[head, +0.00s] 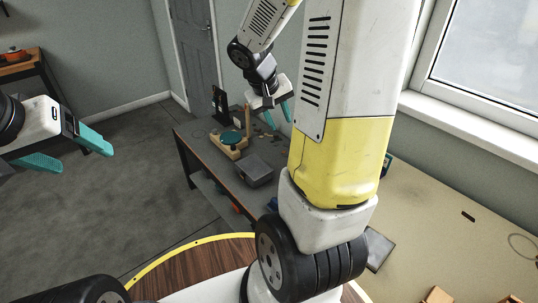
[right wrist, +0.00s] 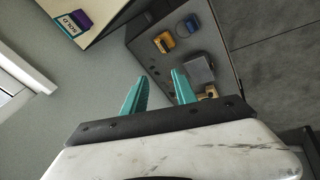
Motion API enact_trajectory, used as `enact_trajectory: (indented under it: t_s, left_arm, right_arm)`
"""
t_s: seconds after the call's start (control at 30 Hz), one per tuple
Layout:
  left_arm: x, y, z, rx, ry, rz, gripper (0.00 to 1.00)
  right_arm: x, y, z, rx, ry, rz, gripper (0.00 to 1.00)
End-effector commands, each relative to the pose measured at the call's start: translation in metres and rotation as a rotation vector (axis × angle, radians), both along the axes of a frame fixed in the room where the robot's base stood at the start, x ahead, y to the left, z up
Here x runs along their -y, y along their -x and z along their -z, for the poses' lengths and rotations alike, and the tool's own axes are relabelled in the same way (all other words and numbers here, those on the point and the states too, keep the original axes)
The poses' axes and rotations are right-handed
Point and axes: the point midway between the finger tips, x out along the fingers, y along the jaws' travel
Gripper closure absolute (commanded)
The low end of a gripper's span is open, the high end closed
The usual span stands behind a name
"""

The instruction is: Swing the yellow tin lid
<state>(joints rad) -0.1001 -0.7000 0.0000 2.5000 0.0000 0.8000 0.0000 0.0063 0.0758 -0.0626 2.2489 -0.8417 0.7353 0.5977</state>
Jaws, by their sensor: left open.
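A small yellow object (right wrist: 164,42), possibly the yellow tin, sits on the dark table (right wrist: 215,45) in the right wrist view. It is too small to tell how its lid stands. I cannot make it out in the head view, where my right arm covers part of the table. My right gripper (head: 279,118) is open and empty above the table; its teal fingers also show in the right wrist view (right wrist: 159,78), apart from the yellow object. My left gripper (head: 85,158) is open and empty over the floor at the left.
A grey box (head: 255,170) and a wooden stand with a teal disc (head: 231,139) are on the dark table. A blue round object (right wrist: 191,24) is beside the yellow one. A purple box (right wrist: 75,22) lies on a pale table. The floor (head: 110,200) at left is clear.

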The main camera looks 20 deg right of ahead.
Motion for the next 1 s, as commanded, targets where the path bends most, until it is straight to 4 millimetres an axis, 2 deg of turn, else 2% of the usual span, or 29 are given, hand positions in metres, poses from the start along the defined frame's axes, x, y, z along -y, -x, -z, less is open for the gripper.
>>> enact_trajectory:
  t_s: [0.03,0.17,0.3,0.5,0.6,0.73,1.0]
  left_arm:
    - [0.000,0.000,0.000,0.000,0.000,0.000,0.26]
    - [0.000,0.000,0.000,0.000,0.000,0.000,0.26]
    - [0.000,0.000,0.000,0.000,0.000,0.000,0.26]
    - [0.000,0.000,0.000,0.000,0.000,0.000,0.26]
    - [0.000,0.000,0.000,0.000,0.000,0.000,0.26]
    - [0.000,0.000,0.000,0.000,0.000,0.000,0.26]
    - [0.000,0.000,0.000,0.000,0.000,0.000,0.26]
  right_arm:
    - [0.012,-0.012,0.021,-0.032,0.041,-0.002,0.66]
    - [0.040,-0.041,0.070,-0.078,0.143,-0.020,0.66]
    - [0.065,-0.067,0.133,-0.119,0.230,-0.066,0.66]
    - [0.085,-0.086,0.232,-0.163,0.304,-0.165,0.66]
    - [0.087,-0.088,0.273,-0.175,0.315,-0.212,0.66]
    - [0.088,-0.087,0.306,-0.183,0.318,-0.250,0.66]
    - [0.095,-0.089,0.327,-0.186,0.319,-0.264,0.66]
